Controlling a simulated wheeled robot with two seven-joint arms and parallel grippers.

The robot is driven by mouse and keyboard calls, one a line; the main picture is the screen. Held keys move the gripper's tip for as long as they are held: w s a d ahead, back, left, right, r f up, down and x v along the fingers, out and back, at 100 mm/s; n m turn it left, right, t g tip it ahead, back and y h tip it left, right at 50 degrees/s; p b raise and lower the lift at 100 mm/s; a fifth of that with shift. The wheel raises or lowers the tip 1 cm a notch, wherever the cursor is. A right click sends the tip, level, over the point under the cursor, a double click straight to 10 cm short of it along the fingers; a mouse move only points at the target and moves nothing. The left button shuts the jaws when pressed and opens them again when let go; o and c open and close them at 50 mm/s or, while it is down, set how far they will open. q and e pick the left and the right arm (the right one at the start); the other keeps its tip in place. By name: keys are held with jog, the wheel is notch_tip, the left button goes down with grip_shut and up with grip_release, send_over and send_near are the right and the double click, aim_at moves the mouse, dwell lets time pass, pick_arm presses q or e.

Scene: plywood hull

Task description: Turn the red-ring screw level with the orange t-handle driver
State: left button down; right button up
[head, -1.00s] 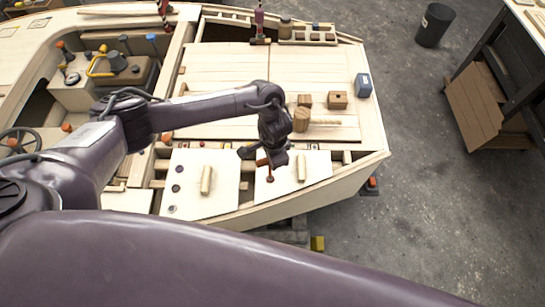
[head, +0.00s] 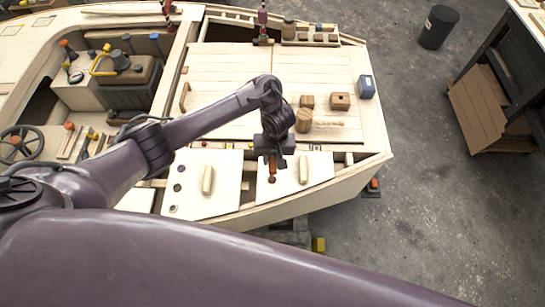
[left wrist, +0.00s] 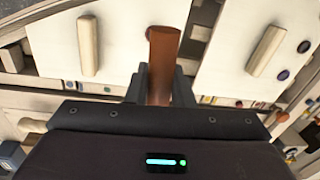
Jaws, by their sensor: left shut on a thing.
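My left gripper (head: 273,156) points down over the hull's pale right-hand panel. It is shut on the orange t-handle driver (head: 272,164). In the left wrist view the driver (left wrist: 164,62) is an orange-brown bar standing out between the fingers. A small reddish round spot (head: 272,179) shows just below the driver; I cannot tell whether it is the driver's end or a screw. Several small dark round screws sit on the left-hand panel (head: 228,165). One screw (left wrist: 282,116) looks reddish in the left wrist view, but its ring is too small to be sure. My right gripper is out of view.
Each pale panel carries a wooden grip bar, one left (head: 208,180) and one right (head: 303,170) of the driver. Wooden blocks (head: 340,101) and a blue box (head: 366,87) stand on the deck behind. A step unit (head: 490,105) stands at the right.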

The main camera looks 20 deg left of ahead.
pick_arm(q)
jog(key=shift+f, duration=0.15)
dwell(0.8)
jog(key=shift+f, duration=0.3)
jog(key=m, duration=0.4)
jog(key=shift+d, duration=0.15)
jog(key=shift+m, duration=0.4)
